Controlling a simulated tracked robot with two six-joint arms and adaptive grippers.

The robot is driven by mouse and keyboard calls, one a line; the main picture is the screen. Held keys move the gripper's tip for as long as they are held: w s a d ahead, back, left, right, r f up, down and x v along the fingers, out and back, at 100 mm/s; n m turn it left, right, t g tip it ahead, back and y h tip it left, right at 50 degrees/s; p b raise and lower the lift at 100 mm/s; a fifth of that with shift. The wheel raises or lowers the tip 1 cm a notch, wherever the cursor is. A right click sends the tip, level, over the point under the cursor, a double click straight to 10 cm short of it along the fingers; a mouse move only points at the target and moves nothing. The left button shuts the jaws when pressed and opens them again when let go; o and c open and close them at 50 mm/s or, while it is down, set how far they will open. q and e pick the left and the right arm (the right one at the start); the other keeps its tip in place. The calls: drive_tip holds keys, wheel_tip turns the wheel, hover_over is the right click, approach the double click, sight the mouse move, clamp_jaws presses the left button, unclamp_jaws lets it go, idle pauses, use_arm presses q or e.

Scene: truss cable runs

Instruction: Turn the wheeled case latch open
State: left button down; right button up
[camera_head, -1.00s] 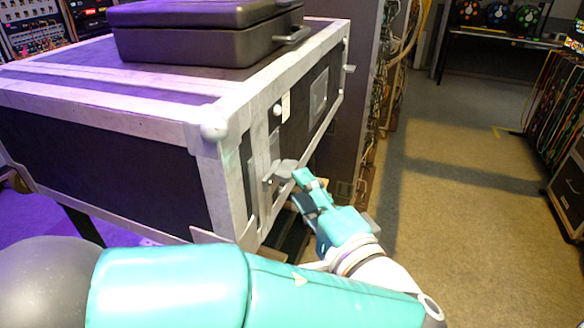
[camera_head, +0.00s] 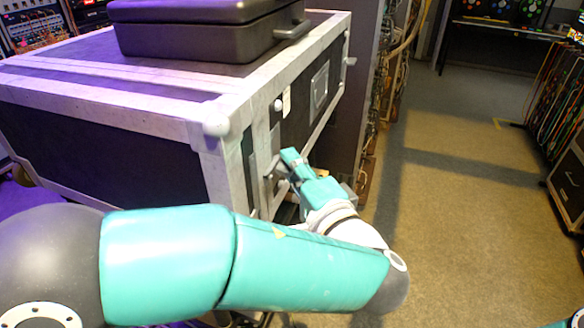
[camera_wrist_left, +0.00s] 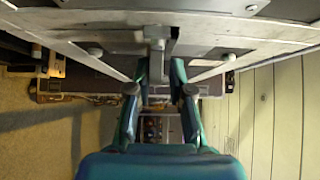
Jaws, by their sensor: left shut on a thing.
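The wheeled case (camera_head: 110,150) is a large dark box with pale metal edging; it fills the left of the head view. Its grey latch (camera_head: 271,168) sits on the end face that faces right, partly hidden by my left gripper. My left gripper (camera_head: 286,164), teal, reaches this face from the lower right and is shut on the latch. In the left wrist view, the latch (camera_wrist_left: 157,60) stands out from the case face between the two fingers (camera_wrist_left: 159,72). How far the latch is turned is hard to tell.
A closed black case (camera_head: 200,32) lies on top of the wheeled case. A cable-filled rack (camera_head: 385,85) stands close behind the end face. Another rack with cables (camera_head: 560,125) stands at the far right. The floor (camera_head: 470,210) between is clear.

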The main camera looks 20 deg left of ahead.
use_arm(q)
drive_tip(key=shift+f+m+g+h+p, duration=0.3)
drive_tip(key=shift+f+m+g+p, duration=0.1)
drive_tip(key=shift+f+p, duration=0.05)
idle(0.5)
drive_tip(key=shift+r+m+g+h+p, duration=0.3)
drive_tip(key=shift+m+g+p, duration=0.2)
drive_tip(key=shift+p, duration=0.4)
drive_tip(key=m+g+p, duration=0.1)
drive_tip(key=p, duration=0.1)
drive_tip(key=m+g+h+p, duration=0.1)
drive_tip(key=p, duration=0.2)
drive_tip(key=m+g+p, duration=0.1)
drive_tip(key=g+p, duration=0.1)
drive_tip(key=shift+w+r+h+p, duration=0.1)
drive_tip(key=shift+r+h+p, duration=0.15)
drive_tip(key=shift+h+p, duration=0.05)
drive_tip(key=shift+m+g+p, duration=0.3)
drive_tip(key=shift+p, duration=0.1)
drive_tip(key=shift+w+f+m+g+p, duration=0.15)
drive_tip(key=shift+m+g+p, duration=0.4)
drive_tip(key=shift+g, duration=0.55)
drive_tip(key=m+g, duration=0.1)
drive_tip(key=g, duration=0.1)
drive_tip(key=m+g, duration=0.1)
drive_tip(key=g, duration=0.1)
drive_tip(key=shift+w+m+h, duration=0.2)
drive_tip(key=shift+m+h, duration=0.05)
drive_tip(key=shift+h, duration=0.05)
drive_tip(key=shift+g, duration=0.4)
